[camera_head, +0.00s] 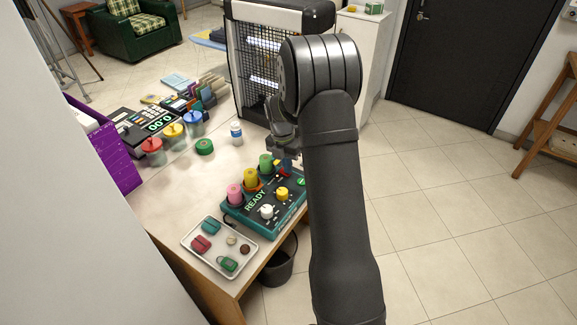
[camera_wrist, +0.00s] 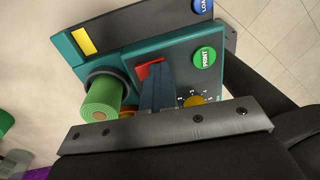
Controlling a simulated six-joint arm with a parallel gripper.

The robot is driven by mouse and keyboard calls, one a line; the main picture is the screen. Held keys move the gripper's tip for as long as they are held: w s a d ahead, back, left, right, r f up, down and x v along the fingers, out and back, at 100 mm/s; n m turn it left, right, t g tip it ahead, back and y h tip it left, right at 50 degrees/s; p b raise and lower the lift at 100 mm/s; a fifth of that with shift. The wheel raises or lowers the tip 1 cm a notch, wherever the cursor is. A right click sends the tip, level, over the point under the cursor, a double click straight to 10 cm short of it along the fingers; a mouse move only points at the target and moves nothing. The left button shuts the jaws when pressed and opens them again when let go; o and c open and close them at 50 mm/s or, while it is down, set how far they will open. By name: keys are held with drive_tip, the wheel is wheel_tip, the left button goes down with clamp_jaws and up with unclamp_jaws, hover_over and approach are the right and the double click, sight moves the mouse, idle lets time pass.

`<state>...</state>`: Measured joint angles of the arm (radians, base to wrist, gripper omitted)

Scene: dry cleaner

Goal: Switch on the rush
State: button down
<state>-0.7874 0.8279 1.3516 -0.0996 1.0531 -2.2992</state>
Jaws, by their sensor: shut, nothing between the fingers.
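The teal control box (camera_head: 237,215) with a READY display stands at the front right of the counter. A small red switch (camera_wrist: 144,71) sits on its dark top panel, between a green roll (camera_wrist: 100,100) and the green PRINT button (camera_wrist: 204,57). No label on the switch is legible. My gripper (camera_head: 287,162) is over the back part of the box, and its shut, empty fingers (camera_wrist: 155,85) show in the wrist view. The fingertips are at the red switch and cover part of it. I cannot tell whether they touch it or which way it is set.
Pink and yellow rolls (camera_head: 250,180) stand beside the green one. White and yellow knobs (camera_head: 267,211) are on the panel. A tray (camera_head: 188,240) with small items lies in front. A caged machine (camera_head: 262,50) stands behind. Lidded jars (camera_head: 173,135) and a register are at left.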

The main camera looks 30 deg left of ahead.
sight(280, 170)
drive_tip(key=shift+a+r, duration=0.1)
drive_tip(key=shift+a, duration=0.5)
wheel_tip(280, 170, up, 14)
drive_tip(key=a, duration=0.1)
drive_tip(key=shift+a, duration=0.3)
drive_tip(key=shift+s+d, duration=0.1)
drive_tip(key=shift+d, duration=0.6)
